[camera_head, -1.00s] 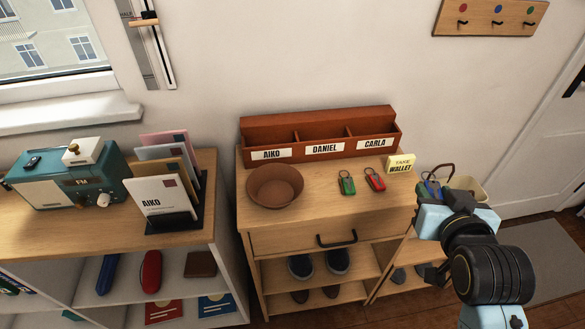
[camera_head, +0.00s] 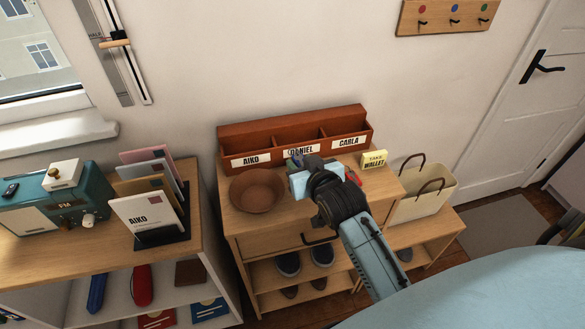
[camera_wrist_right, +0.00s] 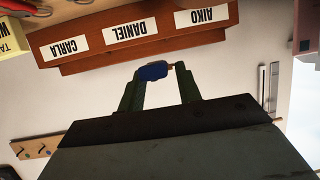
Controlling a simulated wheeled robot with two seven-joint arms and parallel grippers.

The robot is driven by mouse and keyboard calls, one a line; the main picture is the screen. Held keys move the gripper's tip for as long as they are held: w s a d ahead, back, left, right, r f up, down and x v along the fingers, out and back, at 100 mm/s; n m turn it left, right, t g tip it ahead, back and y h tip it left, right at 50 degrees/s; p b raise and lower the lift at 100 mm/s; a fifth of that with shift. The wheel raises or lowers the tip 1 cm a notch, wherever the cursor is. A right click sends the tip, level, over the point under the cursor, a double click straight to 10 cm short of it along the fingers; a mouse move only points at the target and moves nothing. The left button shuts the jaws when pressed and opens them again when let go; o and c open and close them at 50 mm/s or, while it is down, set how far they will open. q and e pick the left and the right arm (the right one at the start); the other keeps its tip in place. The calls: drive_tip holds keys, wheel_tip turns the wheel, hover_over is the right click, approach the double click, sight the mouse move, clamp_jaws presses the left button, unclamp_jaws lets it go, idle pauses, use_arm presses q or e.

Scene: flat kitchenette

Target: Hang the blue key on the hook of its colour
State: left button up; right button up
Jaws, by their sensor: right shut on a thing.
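My right gripper (camera_head: 298,162) is shut on the blue key and hangs over the cabinet top, in front of the letter sorter. In the right wrist view the blue key (camera_wrist_right: 152,71) sits between the fingertips of the right gripper (camera_wrist_right: 160,80). The wooden hook rack (camera_head: 438,17) is on the wall at the upper right. It has three dark hooks under red, blue and green dots; the blue-dot hook (camera_head: 454,20) is the middle one. The rack also shows at the lower left of the wrist view (camera_wrist_right: 38,147). My left gripper is not in view.
The cabinet top carries a brown bowl (camera_head: 257,190), a yellow wallet note (camera_head: 374,160) and a red key (camera_head: 355,178) partly hidden by my arm. The letter sorter (camera_head: 240,133) stands behind. A cream bag (camera_head: 422,202) is at right. The wall below the rack is clear.

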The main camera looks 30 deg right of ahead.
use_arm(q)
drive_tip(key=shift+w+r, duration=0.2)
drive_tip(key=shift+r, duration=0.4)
use_arm(e)
drive_tip(key=shift+w+d+f+m+h, duration=0.15)
drive_tip(key=shift+d+f, duration=0.3)
drive_tip(key=shift+d, duration=0.1)
drive_tip(key=shift+w+d+f+m+h, duration=0.15)
drive_tip(key=shift+d+f, duration=0.3)
drive_tip(key=shift+d, duration=0.05)
drive_tip(key=shift+f, duration=0.15)
wheel_tip(320, 180, down, 5)
drive_tip(key=shift+f, duration=0.15)
wheel_tip(320, 180, down, 3)
drive_tip(key=shift+r+b, duration=0.15)
drive_tip(key=shift+b, duration=0.2)
drive_tip(key=shift+f, duration=0.65)
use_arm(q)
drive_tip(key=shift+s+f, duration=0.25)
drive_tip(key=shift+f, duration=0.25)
use_arm(e)
drive_tip(key=shift+f, duration=0.1)
